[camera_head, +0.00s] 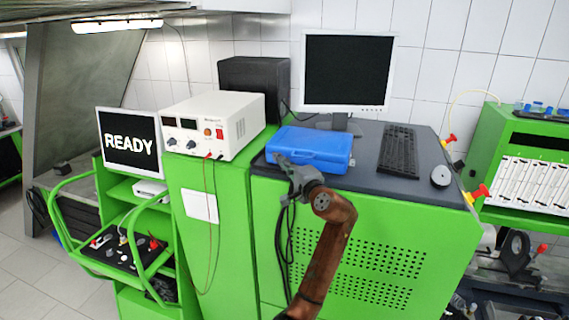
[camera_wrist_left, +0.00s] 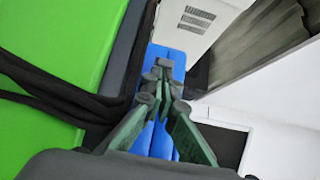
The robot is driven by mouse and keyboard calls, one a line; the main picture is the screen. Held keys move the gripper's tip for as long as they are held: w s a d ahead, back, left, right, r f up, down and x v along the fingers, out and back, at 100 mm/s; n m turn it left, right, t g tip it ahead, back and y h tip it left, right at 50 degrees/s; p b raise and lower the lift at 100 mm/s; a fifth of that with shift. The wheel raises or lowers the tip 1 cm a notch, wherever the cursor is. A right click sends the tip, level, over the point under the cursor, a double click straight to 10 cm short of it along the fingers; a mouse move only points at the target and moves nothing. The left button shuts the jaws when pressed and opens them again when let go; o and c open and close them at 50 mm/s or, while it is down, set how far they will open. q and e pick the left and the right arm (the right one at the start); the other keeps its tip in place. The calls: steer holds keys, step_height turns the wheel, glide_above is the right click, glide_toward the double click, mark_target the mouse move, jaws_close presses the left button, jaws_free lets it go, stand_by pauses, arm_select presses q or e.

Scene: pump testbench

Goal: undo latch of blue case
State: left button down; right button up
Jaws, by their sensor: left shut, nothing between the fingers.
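The blue case (camera_head: 311,149) lies closed on the dark top of the green cabinet, in front of the monitor. My left gripper (camera_head: 282,160) is at the front left edge of the case, with its arm coming up from below. In the left wrist view the gripper fingers (camera_wrist_left: 162,72) are shut with nothing between them, and the blue case (camera_wrist_left: 166,53) shows behind and between them. The latch cannot be made out, and whether the fingertips touch the case cannot be told. My right gripper is not in view.
A white power supply (camera_head: 214,124) stands left of the case, with red and black leads hanging down. Black cables (camera_wrist_left: 60,95) run close beside the gripper. The monitor (camera_head: 347,72) stands behind.

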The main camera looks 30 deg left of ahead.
arm_select(q)
steer(key=d, duration=0.5)
steer(key=shift+w+d+f, duration=0.15)
steer(key=shift+w, duration=0.05)
steer(key=b+v, duration=0.2)
steer(key=v, duration=0.6)
steer(key=shift+s+b, duration=0.3)
steer(key=shift+b, duration=0.1)
steer(key=shift+w, duration=0.1)
